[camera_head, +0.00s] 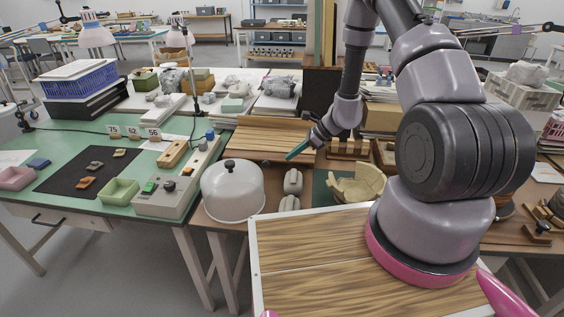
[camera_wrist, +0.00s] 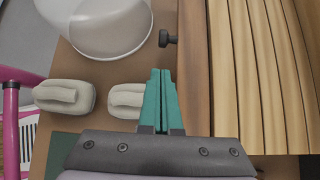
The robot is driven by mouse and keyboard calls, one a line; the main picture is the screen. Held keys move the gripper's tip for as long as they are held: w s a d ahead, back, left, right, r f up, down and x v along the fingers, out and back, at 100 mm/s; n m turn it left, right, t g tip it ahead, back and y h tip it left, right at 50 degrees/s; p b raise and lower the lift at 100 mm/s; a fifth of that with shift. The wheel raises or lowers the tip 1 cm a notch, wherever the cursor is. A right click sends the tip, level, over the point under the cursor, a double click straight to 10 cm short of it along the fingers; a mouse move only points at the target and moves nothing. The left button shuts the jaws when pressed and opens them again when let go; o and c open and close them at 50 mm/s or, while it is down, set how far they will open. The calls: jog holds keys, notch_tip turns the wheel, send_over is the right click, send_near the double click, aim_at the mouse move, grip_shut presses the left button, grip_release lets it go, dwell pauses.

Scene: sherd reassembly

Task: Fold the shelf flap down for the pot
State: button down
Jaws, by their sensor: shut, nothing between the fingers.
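A slatted wooden panel (camera_head: 262,136) lies at the back of the brown bench, beyond the white dome. I take it for the shelf flap, but cannot tell for sure. In the wrist view its ribbed slats (camera_wrist: 265,75) fill the right side, with a plain wooden edge and a dark knob (camera_wrist: 168,38) beside it. My gripper (camera_head: 291,156) is shut and empty, above the bench near the panel's front right. Its teal fingers (camera_wrist: 160,73) show just left of the wooden edge, below the knob. A partly rebuilt tan pot (camera_head: 357,187) stands right of my gripper.
A white dome with a black knob (camera_head: 233,192) stands left of my gripper. Two pale grey padded blocks (camera_head: 292,182) lie between dome and pot. Wooden blocks (camera_head: 348,147) stand behind the pot. The green table (camera_head: 60,140) at left holds sherds and trays.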

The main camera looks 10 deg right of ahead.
aim_at(268, 159)
jog(key=x, duration=0.9)
jog(key=shift+a, duration=0.1)
notch_tip(268, 159, up, 3)
jog(key=shift+w+f, duration=0.1)
jog(key=shift+f, duration=0.15)
